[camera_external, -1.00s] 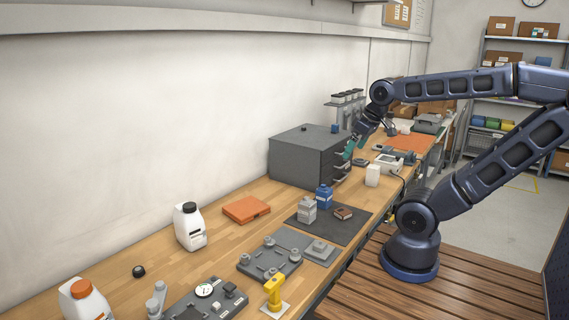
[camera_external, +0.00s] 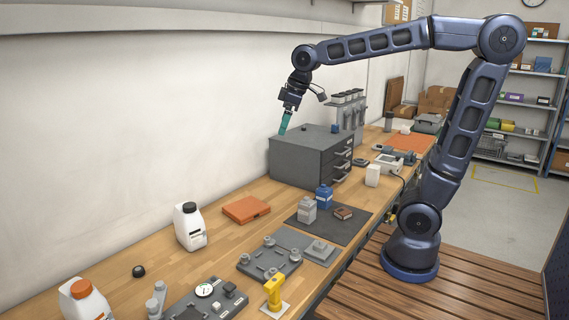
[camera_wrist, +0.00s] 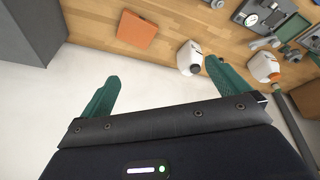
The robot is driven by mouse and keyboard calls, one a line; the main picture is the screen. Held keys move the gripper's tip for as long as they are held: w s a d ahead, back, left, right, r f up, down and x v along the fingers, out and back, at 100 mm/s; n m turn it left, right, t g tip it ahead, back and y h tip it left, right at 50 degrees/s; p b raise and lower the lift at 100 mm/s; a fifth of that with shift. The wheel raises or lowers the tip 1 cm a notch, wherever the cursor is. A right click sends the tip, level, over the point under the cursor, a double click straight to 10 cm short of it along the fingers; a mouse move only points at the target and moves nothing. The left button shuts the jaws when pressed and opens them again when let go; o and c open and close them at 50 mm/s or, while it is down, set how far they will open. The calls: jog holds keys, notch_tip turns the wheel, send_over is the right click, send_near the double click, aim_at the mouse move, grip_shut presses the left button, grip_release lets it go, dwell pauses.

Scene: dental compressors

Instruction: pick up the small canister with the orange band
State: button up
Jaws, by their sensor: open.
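My gripper (camera_external: 284,122) has teal fingers and hangs tilted down above the back left corner of the grey drawer cabinet, near the wall. In the wrist view my gripper (camera_wrist: 163,70) is open with nothing between its fingers. I cannot make out an orange band on any small canister. A grey canister (camera_external: 307,211) and a blue canister (camera_external: 324,198) stand upright on the dark mat, well below and right of my gripper. A dark cylinder (camera_external: 389,121) stands farther back on the bench; its markings are too small to tell.
The grey drawer cabinet (camera_external: 296,160) is a tall obstacle below my gripper. An orange case (camera_external: 246,209), a black-capped white jug (camera_external: 190,228) and an orange-capped white jug (camera_external: 83,300) stand along the bench. The wall is close behind.

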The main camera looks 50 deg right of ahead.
jog(key=w+a+n+y, duration=0.1)
jog(key=w+a+n, duration=0.3)
jog(key=w+a, duration=0.8)
jog(key=n+g+y, duration=0.2)
jog(key=n+g, duration=0.3)
jog(key=n, duration=0.5)
send_over(77, 282)
jog(key=w+d, duration=0.2)
jog(key=d, duration=0.3)
notch_tip(77, 282, down, 19)
jog(key=shift+y, duration=0.3)
jog(key=x, duration=0.5)
jog(key=shift+a+f, duration=0.1)
jog(key=shift+f, duration=0.25)
jog(key=shift+a+x, duration=0.15)
jog(key=shift+x, duration=1.15)
jog(key=shift+a+x, duration=0.2)
jog(key=shift+x, duration=1.15)
jog(key=shift+r, duration=0.2)
jog(key=c, duration=1.3)
jog(key=shift+r, duration=0.1)
